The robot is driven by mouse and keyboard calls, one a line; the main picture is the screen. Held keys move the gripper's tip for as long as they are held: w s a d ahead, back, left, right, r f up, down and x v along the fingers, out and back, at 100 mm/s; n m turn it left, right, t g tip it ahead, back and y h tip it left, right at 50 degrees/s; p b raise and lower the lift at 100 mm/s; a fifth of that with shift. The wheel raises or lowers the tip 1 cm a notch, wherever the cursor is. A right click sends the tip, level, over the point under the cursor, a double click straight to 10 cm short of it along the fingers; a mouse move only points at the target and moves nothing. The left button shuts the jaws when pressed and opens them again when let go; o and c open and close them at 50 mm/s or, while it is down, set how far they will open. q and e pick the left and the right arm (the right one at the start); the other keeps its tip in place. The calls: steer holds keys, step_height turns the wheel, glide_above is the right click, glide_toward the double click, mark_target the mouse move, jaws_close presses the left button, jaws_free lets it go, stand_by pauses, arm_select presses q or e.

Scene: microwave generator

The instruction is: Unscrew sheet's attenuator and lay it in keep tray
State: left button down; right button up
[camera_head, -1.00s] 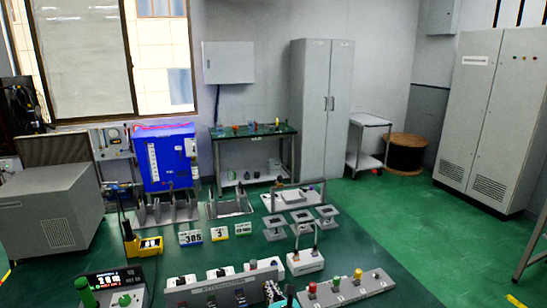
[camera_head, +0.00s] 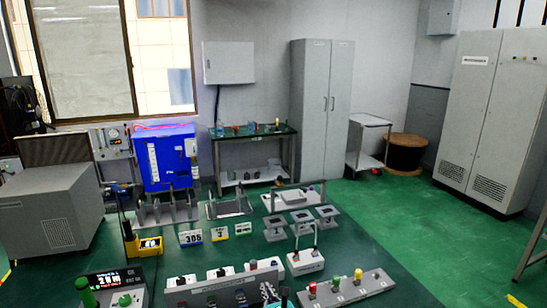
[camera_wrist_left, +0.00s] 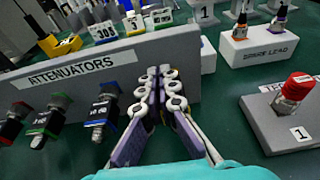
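The rack labelled ATTENUATORS (camera_wrist_left: 85,72) holds a row of attenuators on its front face. In the left wrist view they include a red-ringed one (camera_wrist_left: 12,120), a green-ringed one (camera_wrist_left: 47,118) and a blue-ringed one (camera_wrist_left: 102,115). The rack also shows in the head view (camera_head: 240,277). My left gripper (camera_wrist_left: 158,75) is in front of the rack, right of the blue-ringed attenuator; its fingers are together with nothing seen between them. It shows small in the head view (camera_head: 269,292). Number cards (camera_head: 190,238) stand behind the rack. I cannot tell which tray is the keep tray.
A white SPARE LEAD block (camera_wrist_left: 260,45) stands behind right of the gripper. A grey block with coloured knobs (camera_head: 345,287) is at the right. A yellow device (camera_head: 150,245), a green-handled meter (camera_head: 115,288) and several small stands (camera_head: 302,226) share the green table.

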arm_select(q)
steer(key=shift+a+r, duration=0.1)
steer(key=shift+r, duration=0.2)
steer(key=s, duration=0.2)
steer(key=s+d, duration=0.1)
steer(key=s, duration=0.2)
steer(key=shift+s+d, duration=0.35)
steer(key=shift+d, duration=0.05)
